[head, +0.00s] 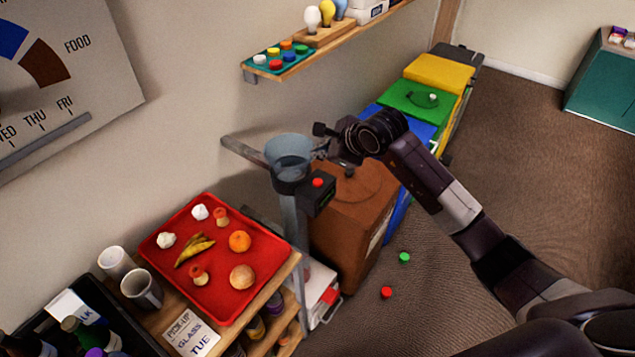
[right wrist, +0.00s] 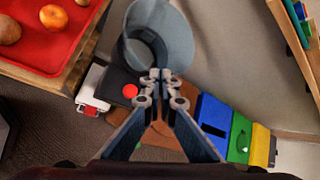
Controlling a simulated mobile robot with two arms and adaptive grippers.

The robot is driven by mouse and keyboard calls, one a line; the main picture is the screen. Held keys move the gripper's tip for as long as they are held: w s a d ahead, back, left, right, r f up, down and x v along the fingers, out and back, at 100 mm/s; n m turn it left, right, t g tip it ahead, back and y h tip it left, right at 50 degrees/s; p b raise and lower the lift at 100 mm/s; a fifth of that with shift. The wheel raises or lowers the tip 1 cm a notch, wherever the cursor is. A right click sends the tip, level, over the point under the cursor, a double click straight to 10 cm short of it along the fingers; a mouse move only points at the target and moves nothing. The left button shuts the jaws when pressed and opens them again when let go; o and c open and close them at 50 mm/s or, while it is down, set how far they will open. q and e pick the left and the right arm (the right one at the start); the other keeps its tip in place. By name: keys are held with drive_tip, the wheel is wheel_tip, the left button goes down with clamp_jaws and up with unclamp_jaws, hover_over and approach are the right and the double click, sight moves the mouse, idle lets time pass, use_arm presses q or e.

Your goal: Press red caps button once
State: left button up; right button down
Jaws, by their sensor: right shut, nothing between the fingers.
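The red button (head: 318,183) sits on top of a small black box (head: 319,200) fixed to a grey post below a translucent grey-blue funnel (head: 289,156). In the right wrist view the red button (right wrist: 130,91) shows left of the fingertips, on the black box (right wrist: 119,85). My right gripper (head: 322,148) is shut and empty. Its tips are beside the funnel's right side, above the button in the head view and apart from it. In the right wrist view the gripper (right wrist: 161,76) overlaps the funnel's (right wrist: 172,38) lower edge; I cannot tell whether they touch. My left gripper is not in view.
A red tray (head: 225,290) with food and white lumps stands at lower left. A brown bin (head: 345,235) is behind the post, with blue, green (head: 415,98) and yellow bins beyond. A shelf (head: 325,48) holds coloured caps and bulbs. A red cap (head: 386,292) and a green cap (head: 404,257) lie on the floor.

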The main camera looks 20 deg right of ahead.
sight(319, 183)
wheel_tip(319, 183, down, 6)
drive_tip(key=b, duration=0.3)
drive_tip(key=shift+f+b, duration=0.2)
drive_tip(key=shift+b, duration=0.15)
drive_tip(key=shift+f+b, duration=0.35)
drive_tip(key=shift+f, duration=0.05)
idle(0.5)
drive_tip(key=shift+f+b, duration=0.35)
drive_tip(key=shift+b, duration=0.1)
drive_tip(key=shift+f+b, duration=0.55)
drive_tip(key=shift+b, duration=0.05)
idle(0.7)
drive_tip(key=shift+r, duration=0.1)
drive_tip(key=shift+r+p, duration=0.45)
drive_tip(key=shift+r, duration=0.4)
